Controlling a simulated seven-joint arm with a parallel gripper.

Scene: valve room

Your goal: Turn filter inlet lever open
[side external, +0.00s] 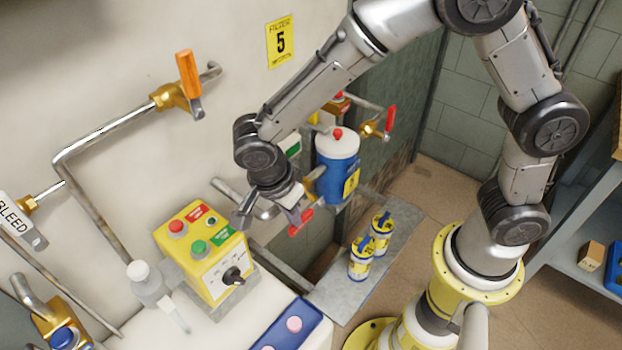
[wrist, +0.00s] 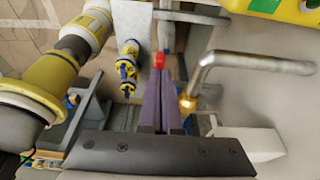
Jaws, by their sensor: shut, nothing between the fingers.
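A red-handled lever (side external: 301,222) is low on the pipework left of the blue filter canister (side external: 338,170). My gripper (side external: 294,211) is beside that handle, with its fingers pointing down toward it. In the wrist view the shut purple fingers (wrist: 160,85) are together, and the red handle end (wrist: 158,60) shows just past their tips. I cannot tell if they touch it. A second red lever (side external: 390,121) stands upright on a brass valve right of the canister. No label tells which is the inlet lever. My gripper hides part of the first valve.
A yellow control box (side external: 207,250) stands at left on the white bench. Two small yellow-and-blue cans (side external: 370,247) stand on a grey slab. A bent grey pipe (wrist: 250,63) is right of the fingers. An orange lever (side external: 188,73) is on the wall pipe.

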